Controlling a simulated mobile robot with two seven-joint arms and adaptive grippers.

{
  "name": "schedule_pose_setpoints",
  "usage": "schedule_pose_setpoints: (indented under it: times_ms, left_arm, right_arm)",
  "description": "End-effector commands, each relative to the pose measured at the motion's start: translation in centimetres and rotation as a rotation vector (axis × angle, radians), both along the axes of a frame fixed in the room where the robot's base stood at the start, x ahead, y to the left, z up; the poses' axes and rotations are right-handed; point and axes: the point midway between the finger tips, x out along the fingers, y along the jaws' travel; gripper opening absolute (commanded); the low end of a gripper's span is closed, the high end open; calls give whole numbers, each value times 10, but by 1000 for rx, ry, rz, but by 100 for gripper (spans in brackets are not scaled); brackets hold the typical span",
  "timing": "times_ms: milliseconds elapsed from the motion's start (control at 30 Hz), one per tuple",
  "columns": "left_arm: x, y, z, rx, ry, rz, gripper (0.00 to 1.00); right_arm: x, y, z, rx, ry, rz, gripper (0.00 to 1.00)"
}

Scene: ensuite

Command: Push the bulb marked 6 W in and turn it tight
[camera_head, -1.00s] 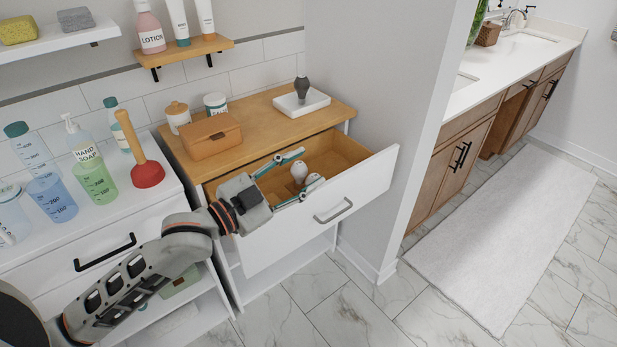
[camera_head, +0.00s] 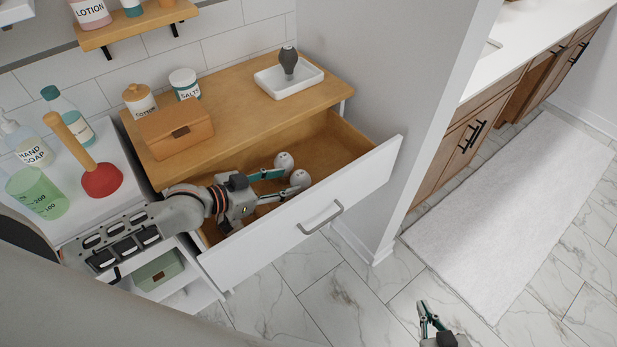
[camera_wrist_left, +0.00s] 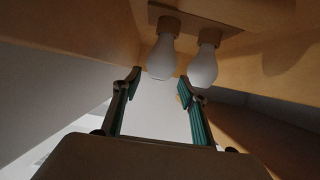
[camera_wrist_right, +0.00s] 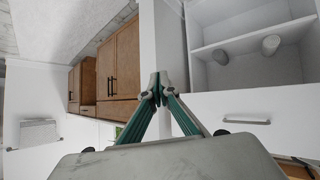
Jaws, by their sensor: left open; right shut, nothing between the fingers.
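Two white bulbs, the farther one (camera_head: 284,160) and the nearer one (camera_head: 300,178), are in the open drawer (camera_head: 330,207). In the left wrist view, the left bulb (camera_wrist_left: 162,58) and the right bulb (camera_wrist_left: 205,66) sit side by side in a wooden socket block (camera_wrist_left: 190,22). No 6 W marking is readable. My left gripper (camera_head: 288,181) is open inside the drawer. In its wrist view (camera_wrist_left: 159,83), the left bulb is between the fingertip directions, and the right bulb is by the right fingertip. Contact cannot be told. My right gripper (camera_head: 428,312) is shut and empty, away from the drawer.
On the cabinet top are a brown box (camera_head: 177,133), jars, and a white tray (camera_head: 262,82) with a dark grey bulb-shaped object (camera_head: 288,62). A red plunger (camera_head: 102,180) and bottles stand left.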

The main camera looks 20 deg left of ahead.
Motion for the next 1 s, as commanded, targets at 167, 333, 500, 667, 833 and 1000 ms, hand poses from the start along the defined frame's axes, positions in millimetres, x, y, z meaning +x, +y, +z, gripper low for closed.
schedule_pose_setpoints:
  times_ms: [167, 333, 500, 667, 833, 1000]
  left_arm:
    - [13, -11, -9, -2, 0, -1, 42]
    - [27, -21, -24, -4, -1, 0, 42]
    - [42, -32, -33, -2, -2, 0, 42]
    - [46, -36, -36, 0, -1, -1, 42]
    - [46, -35, -35, 0, -1, -1, 40]
    - [45, -35, -35, 0, -1, -1, 17]
  right_arm:
    - [4, 8, 1, 17, -6, -5, 0]
    - [11, 9, 5, 23, -22, -10, 0]
    - [13, 9, 7, 23, -30, -11, 0]
    - [13, 7, 6, 20, -30, -9, 0]
    - [11, 6, 5, 18, -26, -8, 0]
    - [9, 6, 1, 15, -19, -8, 0]
